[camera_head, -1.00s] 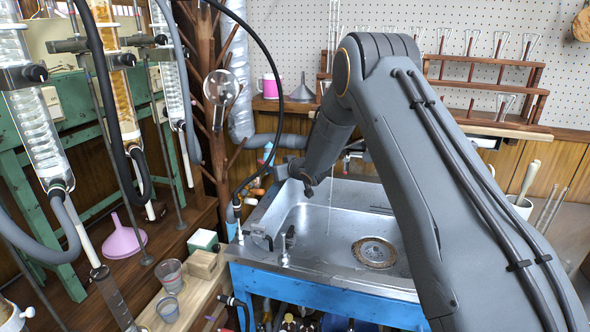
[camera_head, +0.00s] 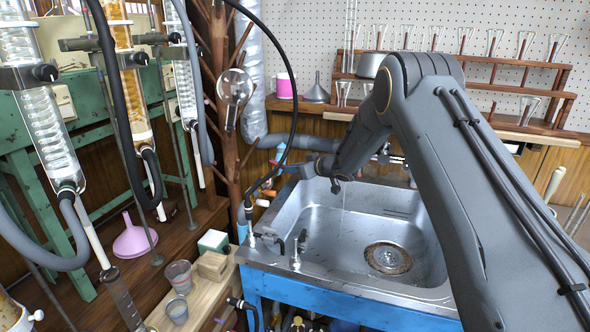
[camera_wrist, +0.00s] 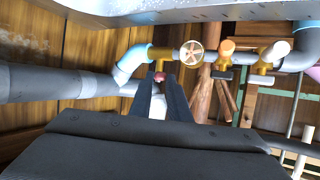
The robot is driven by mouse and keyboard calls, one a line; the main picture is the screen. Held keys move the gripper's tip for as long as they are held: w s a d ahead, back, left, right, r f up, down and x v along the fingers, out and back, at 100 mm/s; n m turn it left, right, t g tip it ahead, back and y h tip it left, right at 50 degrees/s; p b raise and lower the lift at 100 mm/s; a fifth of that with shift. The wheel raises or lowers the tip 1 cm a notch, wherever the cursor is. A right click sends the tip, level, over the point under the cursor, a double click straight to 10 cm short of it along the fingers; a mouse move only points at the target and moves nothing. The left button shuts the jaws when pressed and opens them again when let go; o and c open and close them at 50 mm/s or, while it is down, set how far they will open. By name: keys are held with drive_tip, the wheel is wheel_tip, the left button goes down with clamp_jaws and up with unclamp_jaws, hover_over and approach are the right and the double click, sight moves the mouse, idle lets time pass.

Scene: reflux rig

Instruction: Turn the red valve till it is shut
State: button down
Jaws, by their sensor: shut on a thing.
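The red valve's handle (camera_wrist: 160,77) shows as a small dark red piece below a brass fitting (camera_wrist: 160,53) in the wrist view. My gripper (camera_wrist: 160,84) is shut on it, with one dark finger on each side. Most of the handle is hidden between the fingers, so its angle is hard to read. In the head view my gripper (camera_head: 304,168) reaches behind the back left corner of the sink, and the valve there is too small and covered to make out.
A pale blue pipe elbow (camera_wrist: 132,66) is close on the left. The metal sink (camera_head: 330,222) lies below my arm. A black hose (camera_head: 291,90) hangs nearby.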

drive_tip(key=shift+a+r, duration=0.15)
drive_tip(key=shift+a, duration=0.05)
drive_tip(key=c, duration=1.7)
unclamp_jaws()
drive_tip(key=shift+o, duration=0.2)
drive_tip(key=shift+d, duration=0.1)
drive_tip(key=v, duration=0.7)
drive_tip(key=shift+s+d, duration=0.2)
drive_tip(key=shift+d, duration=0.1)
